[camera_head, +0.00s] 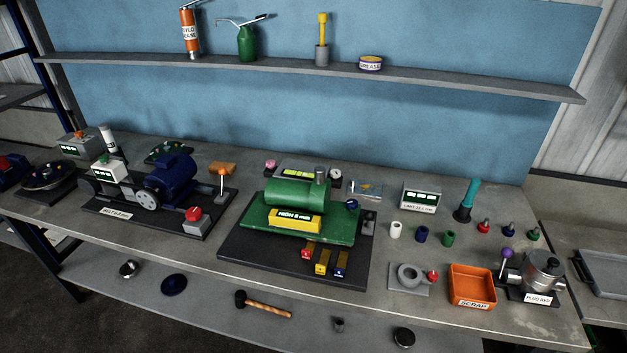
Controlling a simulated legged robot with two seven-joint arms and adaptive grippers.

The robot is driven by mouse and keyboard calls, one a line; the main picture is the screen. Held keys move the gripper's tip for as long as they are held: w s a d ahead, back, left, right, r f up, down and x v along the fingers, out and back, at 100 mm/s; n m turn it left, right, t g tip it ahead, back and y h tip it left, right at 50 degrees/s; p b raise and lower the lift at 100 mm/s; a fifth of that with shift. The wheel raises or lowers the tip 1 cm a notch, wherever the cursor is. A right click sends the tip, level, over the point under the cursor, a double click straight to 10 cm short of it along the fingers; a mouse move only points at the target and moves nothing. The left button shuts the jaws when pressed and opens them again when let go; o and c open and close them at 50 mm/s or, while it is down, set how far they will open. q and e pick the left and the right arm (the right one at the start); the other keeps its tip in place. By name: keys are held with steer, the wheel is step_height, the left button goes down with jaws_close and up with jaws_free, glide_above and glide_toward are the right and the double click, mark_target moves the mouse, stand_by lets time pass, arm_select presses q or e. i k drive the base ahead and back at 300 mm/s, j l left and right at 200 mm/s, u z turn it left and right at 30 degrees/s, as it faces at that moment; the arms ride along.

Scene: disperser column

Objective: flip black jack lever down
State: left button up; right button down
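The green machine (297,197) with a yellow "HIGH 8 mm" label (294,218) stands on a black base plate (240,257) at mid-bench. A small dark upright part (368,222) is at the right edge of this base; it may be the black jack lever, but it is too small to tell its position. Red, yellow and blue blocks (324,263) sit at the front of the base. Neither of my grippers is in view.
A blue motor (167,182) is to the left. An orange scrap bin (472,285), a grey ring fixture (410,276) and a plug unit (537,272) with a purple-knobbed lever are to the right. A shelf (270,66) runs above. The bench's front strip is mostly clear.

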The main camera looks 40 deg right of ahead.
mark_target(370, 214)
steer(key=z, duration=1.6)
